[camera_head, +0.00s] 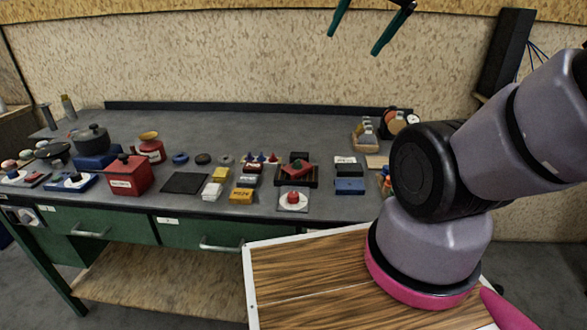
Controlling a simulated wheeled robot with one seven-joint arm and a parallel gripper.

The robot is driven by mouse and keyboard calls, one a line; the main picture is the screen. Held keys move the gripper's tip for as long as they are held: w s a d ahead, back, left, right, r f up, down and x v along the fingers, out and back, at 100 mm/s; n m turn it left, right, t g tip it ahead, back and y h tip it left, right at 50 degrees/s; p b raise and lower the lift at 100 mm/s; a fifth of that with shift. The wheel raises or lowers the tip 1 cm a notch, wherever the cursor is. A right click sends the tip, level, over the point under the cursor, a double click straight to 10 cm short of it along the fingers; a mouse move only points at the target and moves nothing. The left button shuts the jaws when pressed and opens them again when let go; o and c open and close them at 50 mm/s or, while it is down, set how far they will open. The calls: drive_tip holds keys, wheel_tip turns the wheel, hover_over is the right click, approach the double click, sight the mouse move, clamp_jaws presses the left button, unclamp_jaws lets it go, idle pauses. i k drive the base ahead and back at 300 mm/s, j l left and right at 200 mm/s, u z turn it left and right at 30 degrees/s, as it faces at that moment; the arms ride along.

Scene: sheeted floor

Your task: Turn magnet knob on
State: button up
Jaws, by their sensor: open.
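No part I can see is clearly labelled as the magnet knob. A red knob on a white round plate (293,198) sits near the front edge of the bench, right of its middle. A whitish round knob-like part (27,216) shows on the bench's front at the far left; it is too small to read. Small round-topped pieces (75,179) also stand at the bench's left end. My gripper (353,44) is open at the top of the view, its two teal fingers apart with nothing between them. It is well above the bench and far from these parts.
The grey workbench (250,124) has a bare strip along its back. Its front half is crowded with a red box (130,175), a black pot (92,138), a dark flat plate (184,183) and small blocks. Green drawers with handles (221,245) are below.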

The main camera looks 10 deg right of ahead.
sight(292, 196)
drive_tip(key=k+l+u, duration=0.1)
drive_tip(key=l+u, duration=0.3)
drive_tip(key=k+l+u, duration=0.15)
drive_tip(key=u, duration=0.2)
drive_tip(key=k+l+u, duration=0.15)
drive_tip(key=u, duration=0.25)
